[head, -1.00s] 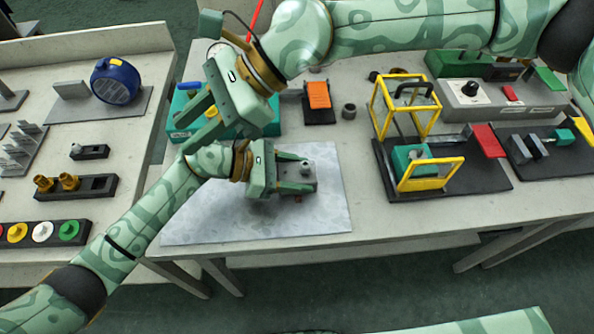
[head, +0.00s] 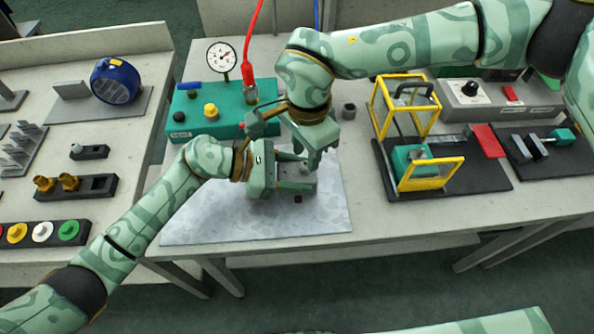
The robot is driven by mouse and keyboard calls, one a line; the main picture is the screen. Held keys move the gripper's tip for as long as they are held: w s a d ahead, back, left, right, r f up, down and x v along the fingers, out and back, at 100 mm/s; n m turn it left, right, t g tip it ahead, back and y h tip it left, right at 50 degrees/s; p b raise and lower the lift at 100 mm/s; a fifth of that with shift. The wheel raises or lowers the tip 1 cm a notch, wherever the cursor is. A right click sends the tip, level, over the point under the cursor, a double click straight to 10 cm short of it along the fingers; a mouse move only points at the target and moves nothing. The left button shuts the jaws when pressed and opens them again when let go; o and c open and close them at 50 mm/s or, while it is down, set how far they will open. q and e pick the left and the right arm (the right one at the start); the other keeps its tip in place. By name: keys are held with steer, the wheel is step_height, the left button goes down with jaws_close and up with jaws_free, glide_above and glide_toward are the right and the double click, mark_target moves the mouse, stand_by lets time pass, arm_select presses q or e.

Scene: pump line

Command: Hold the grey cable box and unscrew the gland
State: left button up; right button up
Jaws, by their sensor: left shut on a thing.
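The grey cable box (head: 297,187) sits low over the pale mat (head: 200,222) on the middle table. My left gripper (head: 284,178) comes in from the left and is shut on the box, with a finger along its side. My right gripper (head: 314,158) points down just above the box's right part, its fingers apart. The gland is not clearly visible; the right gripper covers the top of the box there. I cannot tell whether the fingers touch it.
A teal pump unit (head: 190,122) with a pressure gauge (head: 222,57) and a red hose (head: 250,40) stands behind. A yellow-framed guard (head: 437,175) stands to the right. The mat's front is clear.

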steer(key=shift+f, duration=1.3)
jaws_close()
steer(key=shift+r, duration=0.2)
steer(key=shift+r, duration=2.4)
arm_select(q)
steer(key=o, duration=1.1)
